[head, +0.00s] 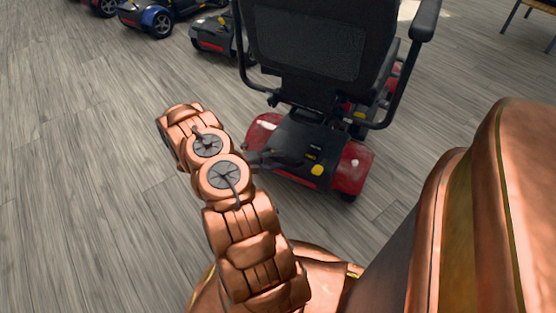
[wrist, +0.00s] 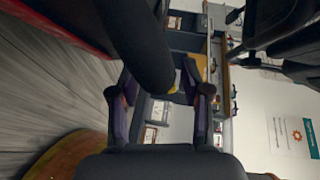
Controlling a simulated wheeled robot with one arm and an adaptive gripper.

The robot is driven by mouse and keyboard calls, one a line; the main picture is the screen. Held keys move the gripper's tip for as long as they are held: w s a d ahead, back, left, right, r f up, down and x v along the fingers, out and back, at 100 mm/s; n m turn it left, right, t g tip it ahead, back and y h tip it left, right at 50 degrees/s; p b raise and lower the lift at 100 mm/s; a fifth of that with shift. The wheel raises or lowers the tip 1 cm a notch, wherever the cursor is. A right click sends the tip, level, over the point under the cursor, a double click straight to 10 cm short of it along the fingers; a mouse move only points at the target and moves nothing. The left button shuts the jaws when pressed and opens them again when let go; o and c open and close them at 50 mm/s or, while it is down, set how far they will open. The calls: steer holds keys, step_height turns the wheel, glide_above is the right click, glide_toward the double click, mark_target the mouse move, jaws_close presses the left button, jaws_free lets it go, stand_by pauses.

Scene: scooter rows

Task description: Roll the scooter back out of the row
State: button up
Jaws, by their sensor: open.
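The red scooter (head: 352,168) stands in the middle of the head view, its black seat (head: 310,45) back facing me. Its black rear deck has yellow parts. My gripper (head: 285,160) is a dark shape over the left of that deck, seen small and partly lost against it. In the wrist view my gripper (wrist: 160,95) is open, with a finger on either side. A thick black bar (wrist: 138,40) comes down from the top to the gap between the fingers. I cannot tell whether it touches them. A red body edge (wrist: 60,25) shows at top left.
A blue scooter (head: 150,20) and another scooter (head: 212,35) stand at the top left. A wooden table (head: 538,12) is at the top right. The grey plank floor (head: 80,180) is clear on the left. The wrist view shows a wall poster (wrist: 292,137).

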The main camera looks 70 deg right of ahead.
steer(key=shift+c, duration=0.3)
jaws_close()
stand_by(0.3)
